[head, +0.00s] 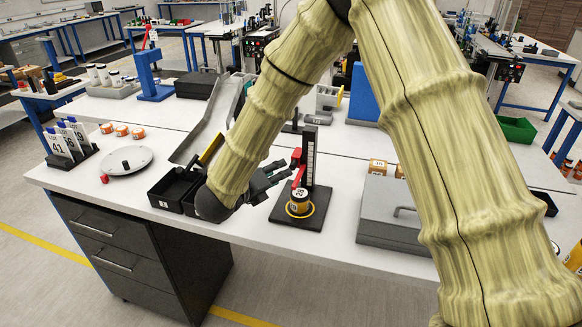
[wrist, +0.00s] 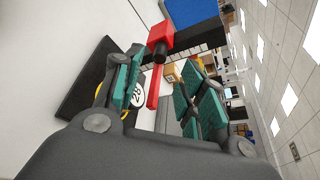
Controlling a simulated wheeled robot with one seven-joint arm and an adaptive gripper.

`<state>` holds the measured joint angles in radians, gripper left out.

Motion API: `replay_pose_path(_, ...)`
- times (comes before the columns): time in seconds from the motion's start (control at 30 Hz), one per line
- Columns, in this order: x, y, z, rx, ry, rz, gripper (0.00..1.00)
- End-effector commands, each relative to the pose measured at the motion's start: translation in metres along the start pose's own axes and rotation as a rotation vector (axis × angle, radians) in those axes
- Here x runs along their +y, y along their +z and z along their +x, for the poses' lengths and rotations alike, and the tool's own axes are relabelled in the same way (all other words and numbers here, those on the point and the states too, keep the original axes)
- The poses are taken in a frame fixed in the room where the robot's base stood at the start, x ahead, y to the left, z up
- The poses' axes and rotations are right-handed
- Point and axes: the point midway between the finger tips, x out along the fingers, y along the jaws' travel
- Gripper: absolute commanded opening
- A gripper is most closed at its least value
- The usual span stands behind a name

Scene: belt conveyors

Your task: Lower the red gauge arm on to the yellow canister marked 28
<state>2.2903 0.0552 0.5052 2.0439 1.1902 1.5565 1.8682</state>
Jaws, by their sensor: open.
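The gauge is a dark upright column (head: 309,150) on a flat black base (head: 308,222). Its red arm (head: 297,168) sits partway up the column and reaches over the canister; it also shows in the wrist view (wrist: 153,90). The yellow canister (head: 299,203) with a black band, marked 28, stands upright on the base inside a yellow ring. Its label shows behind a finger in the wrist view (wrist: 138,96). My gripper (head: 282,176) is open beside the column; in the wrist view its teal-padded fingers (wrist: 160,70) stand on either side of the red arm. I cannot tell any gap between arm and canister.
Black bins (head: 172,188) stand left of the gauge, partly behind my arm. A grey lidded case (head: 390,225) stands to the right. A round grey plate (head: 128,160), a metal chute (head: 205,120) and a blue press (head: 150,75) are farther left.

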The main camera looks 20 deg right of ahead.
Motion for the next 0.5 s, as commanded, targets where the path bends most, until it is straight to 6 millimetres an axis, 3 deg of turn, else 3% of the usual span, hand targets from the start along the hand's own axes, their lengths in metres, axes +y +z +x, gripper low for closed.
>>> replay_pose_path(0.5, -0.001, 0.001, 0.075, 0.002, 0.000, -0.002, 0.40)
